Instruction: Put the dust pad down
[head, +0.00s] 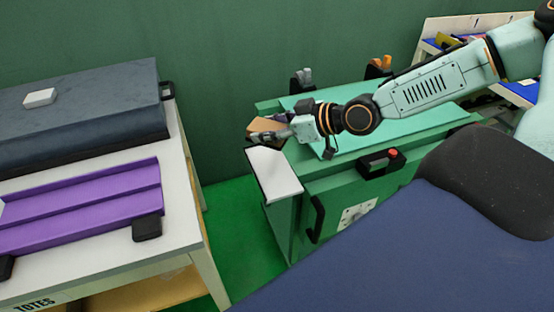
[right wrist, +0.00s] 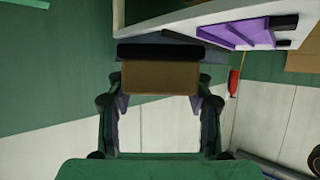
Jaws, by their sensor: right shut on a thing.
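The dust pad is a tan block with a black strip along one side. It shows in the right wrist view (right wrist: 160,77) between my right gripper's fingertips (right wrist: 160,92). In the head view my right arm reaches in from the right, and the right gripper (head: 273,134) is shut on the dust pad (head: 264,125). The pad is held at the left end of the green bench (head: 330,180), near a white plate (head: 273,172) on its corner. I cannot tell whether the pad touches anything below. My left gripper is not in view.
A white table (head: 180,190) on the left carries a dark grey case (head: 85,120), a small white block (head: 40,97) and a purple tray (head: 80,205). Green floor shows between table and bench. A red-button box (head: 381,162) sits on the bench front.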

